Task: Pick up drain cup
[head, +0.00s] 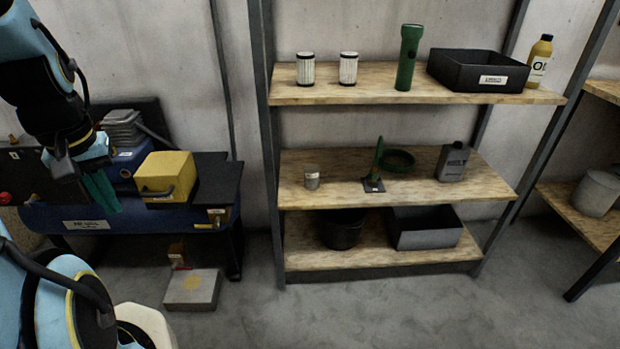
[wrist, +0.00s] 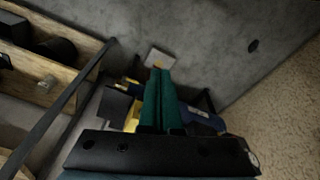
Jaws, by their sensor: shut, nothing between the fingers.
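A small grey metal cup (head: 312,177), which looks like the drain cup, stands upright at the left of the middle wooden shelf (head: 430,188). A small pale object that may be the same cup (wrist: 45,84) shows at the left of the wrist view. My gripper (head: 104,194) is at the left of the head view, over the blue machine and well apart from the shelf. Its green fingers point down. In the wrist view the two fingers (wrist: 160,76) lie side by side, shut and empty.
A green funnel-like item (head: 376,170) and a grey bottle (head: 453,161) share the cup's shelf. The top shelf (head: 378,93) holds filters, a torch and a black bin. A dark upright (head: 270,150) edges the rack. A yellow box (head: 166,176) sits near my gripper.

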